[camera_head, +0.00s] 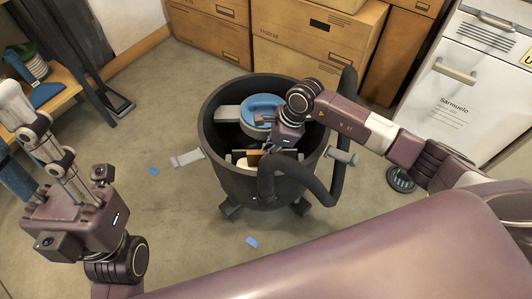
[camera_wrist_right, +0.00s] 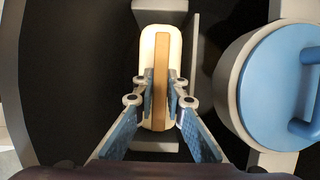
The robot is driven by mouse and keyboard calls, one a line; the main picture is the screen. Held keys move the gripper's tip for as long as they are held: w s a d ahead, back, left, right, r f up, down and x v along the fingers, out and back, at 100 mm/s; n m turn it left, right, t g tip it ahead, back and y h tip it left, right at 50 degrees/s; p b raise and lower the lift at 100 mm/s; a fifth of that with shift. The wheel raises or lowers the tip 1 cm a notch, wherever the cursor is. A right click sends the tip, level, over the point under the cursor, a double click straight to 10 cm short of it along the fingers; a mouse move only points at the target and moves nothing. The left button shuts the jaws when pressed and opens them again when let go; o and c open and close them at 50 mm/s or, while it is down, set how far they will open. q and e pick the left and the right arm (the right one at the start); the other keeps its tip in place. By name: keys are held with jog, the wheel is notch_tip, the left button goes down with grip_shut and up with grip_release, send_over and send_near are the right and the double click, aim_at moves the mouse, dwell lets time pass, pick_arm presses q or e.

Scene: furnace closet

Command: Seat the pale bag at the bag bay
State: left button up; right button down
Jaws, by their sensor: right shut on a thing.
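The pale bag (camera_wrist_right: 147,60) is cream with a tan strip along its middle. My right gripper (camera_wrist_right: 161,88) is shut on this strip, inside the dark drum (camera_head: 222,165). In the head view a bit of the bag (camera_head: 242,162) shows below the right wrist. In the wrist view grey brackets (camera_wrist_right: 160,12), which look like the bag bay, stand at both ends of the bag, with a thin grey plate beside it. I cannot tell whether the bag touches them or how deep it sits. My left gripper (camera_head: 20,108) is away at the left; its finger gap is unclear.
A blue-lidded canister (camera_head: 262,108) sits in the drum close beside the bag. A thick dark hose (camera_head: 338,150) loops over the drum's right side. Cardboard boxes (camera_head: 315,45) stand behind, a white appliance (camera_head: 465,85) at right. Small blue pieces (camera_head: 251,242) lie on open floor.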

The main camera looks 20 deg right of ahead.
jog(key=shift+f, duration=0.15)
jog(key=shift+f+b, duration=0.85)
jog(key=shift+f, duration=0.1)
jog(key=c, duration=1.9)
grip_release()
